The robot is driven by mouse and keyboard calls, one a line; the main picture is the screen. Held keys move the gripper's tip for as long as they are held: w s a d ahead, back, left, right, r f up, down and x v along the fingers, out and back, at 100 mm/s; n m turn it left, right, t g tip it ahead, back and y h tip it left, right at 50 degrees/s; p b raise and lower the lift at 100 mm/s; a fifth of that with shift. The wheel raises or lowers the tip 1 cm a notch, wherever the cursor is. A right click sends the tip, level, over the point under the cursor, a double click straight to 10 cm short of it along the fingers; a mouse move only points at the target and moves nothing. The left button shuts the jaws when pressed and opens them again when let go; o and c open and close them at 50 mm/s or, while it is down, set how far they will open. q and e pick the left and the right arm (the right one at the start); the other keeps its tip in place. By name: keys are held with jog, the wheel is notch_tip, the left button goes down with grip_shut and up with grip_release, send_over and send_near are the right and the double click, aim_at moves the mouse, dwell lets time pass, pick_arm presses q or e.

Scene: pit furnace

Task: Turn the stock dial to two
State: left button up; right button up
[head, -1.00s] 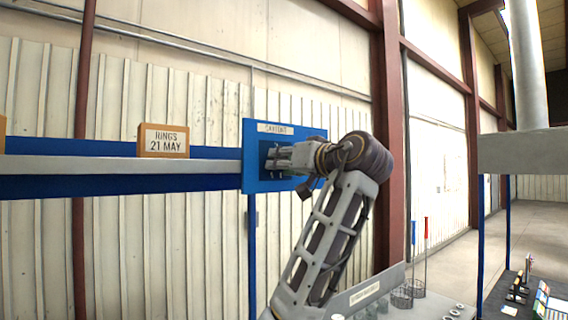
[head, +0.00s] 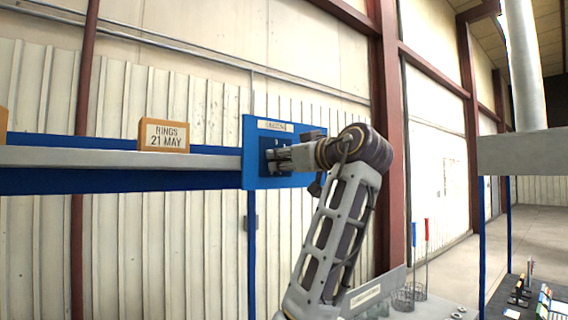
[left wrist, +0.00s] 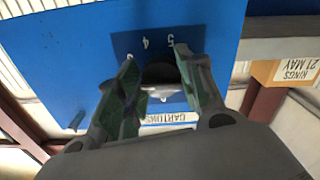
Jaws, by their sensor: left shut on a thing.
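My left gripper (head: 275,158) reaches the blue panel (head: 252,177) at the end of the shelf and covers the dial there. In the left wrist view, my left gripper (left wrist: 163,74) has its two fingers on either side of the grey stock dial (left wrist: 162,88) and is shut on it. The dial sits on a dark blue square with the numbers 4 and 5 showing. The other numbers and the pointer's setting are hidden or unclear. My right gripper is not in view.
A grey shelf (head: 110,157) with a blue rail runs left from the panel. A red-brown column (head: 392,120) stands behind my arm.

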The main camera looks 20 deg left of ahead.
pick_arm(q)
jog(key=shift+n, duration=1.2)
jog(key=o, duration=1)
jog(key=shift+d, duration=0.1)
jog(key=v, duration=1.2)
